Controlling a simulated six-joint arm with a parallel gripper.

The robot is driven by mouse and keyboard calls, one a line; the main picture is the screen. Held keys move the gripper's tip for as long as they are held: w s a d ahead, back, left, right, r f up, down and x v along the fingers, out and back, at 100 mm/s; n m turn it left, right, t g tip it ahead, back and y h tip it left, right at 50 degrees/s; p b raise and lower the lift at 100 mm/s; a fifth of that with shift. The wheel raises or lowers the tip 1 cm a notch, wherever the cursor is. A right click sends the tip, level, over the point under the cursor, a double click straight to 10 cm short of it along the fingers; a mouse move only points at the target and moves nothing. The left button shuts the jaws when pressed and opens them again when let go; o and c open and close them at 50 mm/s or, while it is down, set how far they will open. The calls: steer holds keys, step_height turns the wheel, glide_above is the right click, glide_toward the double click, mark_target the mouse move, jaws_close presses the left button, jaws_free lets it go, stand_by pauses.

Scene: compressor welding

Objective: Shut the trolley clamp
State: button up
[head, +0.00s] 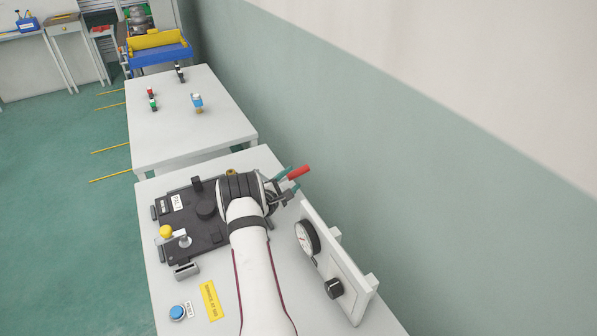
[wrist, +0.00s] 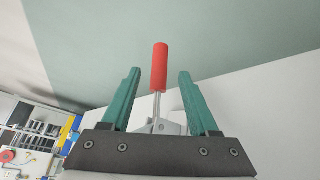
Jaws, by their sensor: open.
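The trolley clamp's red handle (head: 299,171) sticks out past my gripper, at the right of the dark fixture plate in the head view. In the wrist view the red handle (wrist: 160,67) stands up on a thin metal rod above a grey bracket (wrist: 158,126). My gripper (head: 289,180) has teal fingers spread apart. In the wrist view my gripper (wrist: 160,80) has one finger on each side of the handle, with a visible gap on both sides. My wrist hides most of the clamp's base in the head view.
The dark fixture plate (head: 180,222) with a yellow knob (head: 166,231) lies on the near table. A gauge panel (head: 335,270) stands close on the right. A blue button (head: 177,312) is at the front. The wall is beyond the table's right side.

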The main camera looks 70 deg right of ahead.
mark_target(297, 174)
steer(key=x, duration=0.6)
steer(key=shift+s+d, duration=0.1)
steer(key=shift+d, duration=0.15)
jaws_close()
stand_by(1.1)
